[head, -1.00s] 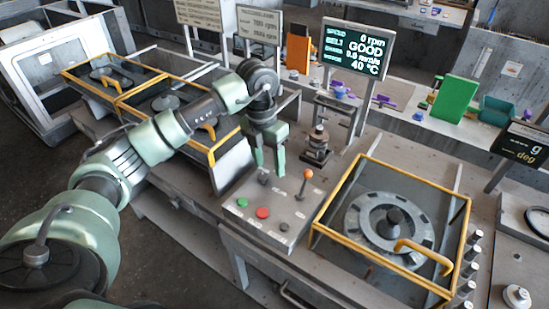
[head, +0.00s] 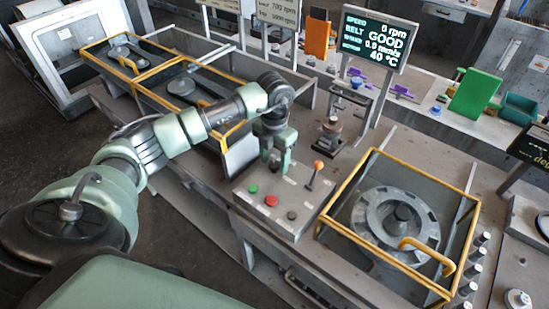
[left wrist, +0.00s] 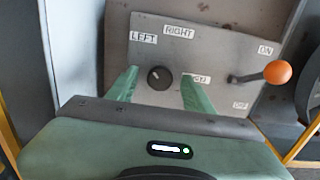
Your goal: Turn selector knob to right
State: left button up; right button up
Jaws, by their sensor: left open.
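The selector knob (left wrist: 159,78) is a small dark round knob on the grey control panel (head: 275,222). In the left wrist view it lies between the two green fingers of my left gripper (left wrist: 160,88). The fingers are open, with gaps beside the knob. My right gripper is not in view.
An orange-tipped lever (head: 318,165) stands right of the gripper. Green (head: 253,189), red (head: 271,201) and black (head: 292,215) buttons are in front. A yellow-framed guard (head: 335,190) is at right; the display (head: 372,38) reads GOOD.

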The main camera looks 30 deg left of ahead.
pick_arm(q)
jog(key=c, duration=1)
grip_shut()
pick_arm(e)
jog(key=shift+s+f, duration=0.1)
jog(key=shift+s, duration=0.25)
pick_arm(q)
jog(key=m+b, duration=0.2)
jog(key=shift+f+b, duration=0.2)
jog(key=shift+b, duration=0.2)
jog(key=m+b, duration=0.3)
jog(key=m, duration=0.1)
jog(key=shift+m+b, duration=1.05)
jog(key=shift+m, duration=0.15)
jog(key=shift+r+m+b, duration=0.2)
jog(key=shift+m+b, duration=0.7)
jog(key=shift+m, duration=0.7)
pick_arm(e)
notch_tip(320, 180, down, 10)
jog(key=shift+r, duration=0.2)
